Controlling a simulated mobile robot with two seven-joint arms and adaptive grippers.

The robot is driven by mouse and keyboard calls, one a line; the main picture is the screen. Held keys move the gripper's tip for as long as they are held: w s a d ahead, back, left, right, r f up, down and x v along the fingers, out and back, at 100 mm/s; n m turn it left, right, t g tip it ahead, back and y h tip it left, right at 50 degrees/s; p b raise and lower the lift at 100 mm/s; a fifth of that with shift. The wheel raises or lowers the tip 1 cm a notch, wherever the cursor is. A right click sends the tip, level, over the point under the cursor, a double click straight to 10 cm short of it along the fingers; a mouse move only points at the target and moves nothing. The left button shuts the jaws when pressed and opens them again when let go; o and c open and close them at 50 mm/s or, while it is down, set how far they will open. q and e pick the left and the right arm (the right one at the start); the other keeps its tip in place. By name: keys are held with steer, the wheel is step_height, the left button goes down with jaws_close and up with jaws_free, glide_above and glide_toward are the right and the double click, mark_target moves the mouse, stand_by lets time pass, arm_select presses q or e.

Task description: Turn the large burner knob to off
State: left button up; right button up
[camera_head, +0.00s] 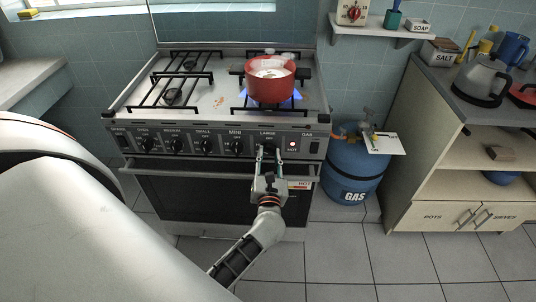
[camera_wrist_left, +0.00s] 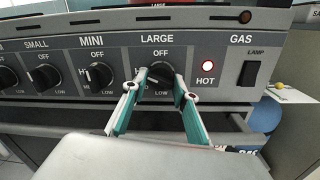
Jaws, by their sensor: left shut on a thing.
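The large burner knob (camera_wrist_left: 161,72) is black and sits under the word LARGE on the stove's front panel. It also shows in the head view (camera_head: 269,143), mostly hidden behind my gripper. My left gripper (camera_head: 268,154) is shut on this knob. In the left wrist view its two green-padded fingers (camera_wrist_left: 160,84) lie at the knob's left and right sides. I cannot clearly read where the knob points. Blue flame (camera_head: 267,97) burns under a red pot (camera_head: 270,84) on the front right burner. My right gripper is not in view.
The MINI knob (camera_wrist_left: 98,76) is just left of the large one. A lit red HOT lamp (camera_wrist_left: 207,66) and the black GAS switch (camera_wrist_left: 250,72) are to its right. The oven handle (camera_head: 215,166) runs below. A blue gas bottle (camera_head: 353,171) stands right of the stove.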

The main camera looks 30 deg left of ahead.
arm_select(q)
steer(key=shift+r+m+p, duration=0.15)
steer(key=shift+m+p, duration=0.25)
steer(key=shift+m, duration=0.6)
steer(key=m+p, duration=0.1)
steer(key=m, duration=0.2)
steer(key=shift+m+t+p, duration=0.3)
steer(key=shift+m+p, duration=0.1)
steer(key=m+p, duration=0.1)
steer(key=m, duration=0.1)
steer(key=shift+m, duration=0.4)
steer(key=m+p, duration=0.2)
steer(key=m, duration=0.1)
steer(key=shift+h, duration=0.3)
steer(key=shift+m+p, duration=0.3)
steer(key=shift+m, duration=0.5)
steer(key=shift+s, duration=0.1)
steer(key=shift+f+m, duration=0.2)
steer(key=shift+m, duration=0.1)
